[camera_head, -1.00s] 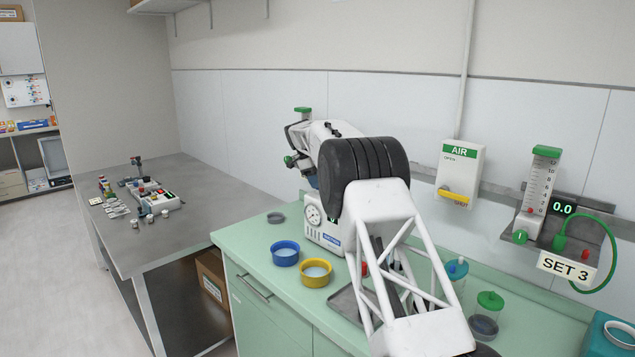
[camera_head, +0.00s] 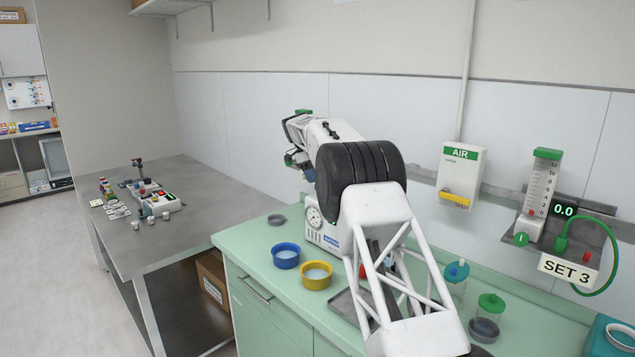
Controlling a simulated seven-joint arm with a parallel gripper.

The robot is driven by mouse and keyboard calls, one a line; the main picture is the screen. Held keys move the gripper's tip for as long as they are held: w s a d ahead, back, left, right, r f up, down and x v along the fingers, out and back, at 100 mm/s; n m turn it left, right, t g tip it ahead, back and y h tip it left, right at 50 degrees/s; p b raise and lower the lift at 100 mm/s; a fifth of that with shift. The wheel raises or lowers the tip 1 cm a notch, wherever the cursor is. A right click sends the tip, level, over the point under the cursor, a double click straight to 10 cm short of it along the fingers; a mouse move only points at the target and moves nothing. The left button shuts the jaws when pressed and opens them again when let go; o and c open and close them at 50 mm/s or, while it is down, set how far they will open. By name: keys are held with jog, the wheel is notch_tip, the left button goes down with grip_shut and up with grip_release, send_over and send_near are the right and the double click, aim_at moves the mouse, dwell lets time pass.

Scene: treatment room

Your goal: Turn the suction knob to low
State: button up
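The white suction unit (camera_head: 328,238) stands on the green counter with a round gauge (camera_head: 314,217) on its front. My arm covers much of it, and I cannot make out a suction knob or its setting. My gripper (camera_head: 297,160) is at the far end of my arm, above and behind the unit, close to the back wall. It is small and partly hidden by my wrist, so its fingers cannot be told apart.
A blue bowl (camera_head: 286,246) and a yellow bowl (camera_head: 317,283) stand in front of the unit. A tray (camera_head: 345,308) and green-lidded jar (camera_head: 487,322) are to the right. An AIR box (camera_head: 461,165) and flowmeter (camera_head: 541,185) are on the wall.

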jog(key=shift+v, duration=2.2)
jog(key=s+d+r+n+t+y, duration=0.1)
jog(key=s+d+r+n, duration=0.2)
jog(key=s+d+r, duration=0.45)
jog(key=s+d+r+n, duration=0.3)
jog(key=s+r+n, duration=0.1)
jog(key=s, duration=0.6)
jog(key=s+d+r+n+t+y, duration=0.1)
jog(key=s+d+n, duration=0.2)
jog(key=s, duration=0.7)
jog(key=s+d+n, duration=0.2)
jog(key=s+d, duration=0.1)
jog(key=s, duration=0.7)
jog(key=s+d+f+n, duration=0.2)
jog(key=s+f, duration=0.4)
jog(key=s, duration=0.8)
jog(key=s+d+f+n+t+y, duration=0.1)
jog(key=s+f+n, duration=0.4)
jog(key=s, duration=0.9)
jog(key=s+d+f+n+t+y, duration=0.1)
jog(key=s+d+f+n, duration=0.2)
jog(key=s+f, duration=0.4)
jog(key=s, duration=0.7)
jog(key=shift+s, duration=0.25)
